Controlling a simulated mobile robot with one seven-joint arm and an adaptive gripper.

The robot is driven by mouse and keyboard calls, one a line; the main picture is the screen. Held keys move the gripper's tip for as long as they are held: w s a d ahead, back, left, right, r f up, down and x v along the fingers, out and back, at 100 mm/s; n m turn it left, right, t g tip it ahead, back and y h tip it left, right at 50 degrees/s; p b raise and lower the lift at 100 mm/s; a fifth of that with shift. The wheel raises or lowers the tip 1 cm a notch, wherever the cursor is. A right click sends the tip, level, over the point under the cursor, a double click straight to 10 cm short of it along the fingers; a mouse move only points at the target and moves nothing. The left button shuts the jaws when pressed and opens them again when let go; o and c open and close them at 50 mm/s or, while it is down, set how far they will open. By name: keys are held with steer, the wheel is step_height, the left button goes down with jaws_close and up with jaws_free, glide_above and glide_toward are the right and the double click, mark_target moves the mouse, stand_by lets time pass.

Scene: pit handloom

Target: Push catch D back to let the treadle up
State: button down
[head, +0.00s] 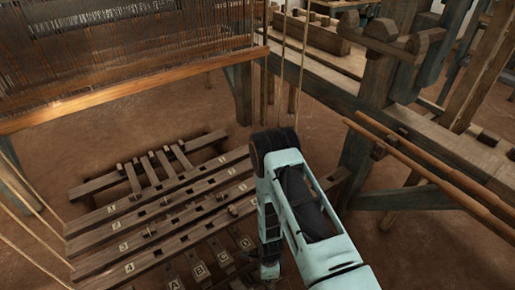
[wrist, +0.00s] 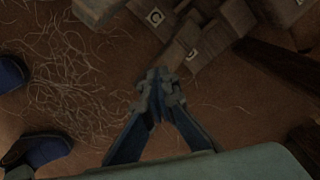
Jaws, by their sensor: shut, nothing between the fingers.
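The treadles show at the bottom of the head view as dark wooden bars with lettered tags. Tags A (head: 174,284), B (head: 198,270) and C (head: 222,257) read clearly; a further tag (head: 246,242) beside my arm is probably D. In the wrist view, tag C (wrist: 155,17) and a blurred tag (wrist: 192,53) sit on wooden blocks. I cannot tell catch D apart with certainty. My gripper (wrist: 158,85) is shut and empty, its tips over the floor just below those blocks in the picture. In the head view its fingers are hidden beside my forearm.
Numbered wooden bars (head: 150,232) cross left of my arm. The loom's warp and beam (head: 130,92) stand upper left. Cords (head: 303,60) hang behind my arm. Frame posts and two long poles (head: 430,172) stand at right. Loose threads (wrist: 80,80) litter the floor.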

steer(key=shift+r, duration=0.1)
steer(key=shift+s+d+r+p, duration=0.15)
steer(key=shift+s+r+p, duration=0.05)
steer(key=shift+r+p, duration=0.7)
steer(key=shift+s+d+r+p, duration=0.2)
steer(key=shift+r+p, duration=0.45)
steer(key=shift+r, duration=0.4)
steer(key=shift+s+d+r+p, duration=0.1)
steer(key=shift+s+r+p, duration=0.1)
steer(key=shift+r+p, duration=0.7)
steer(key=shift+r, duration=0.1)
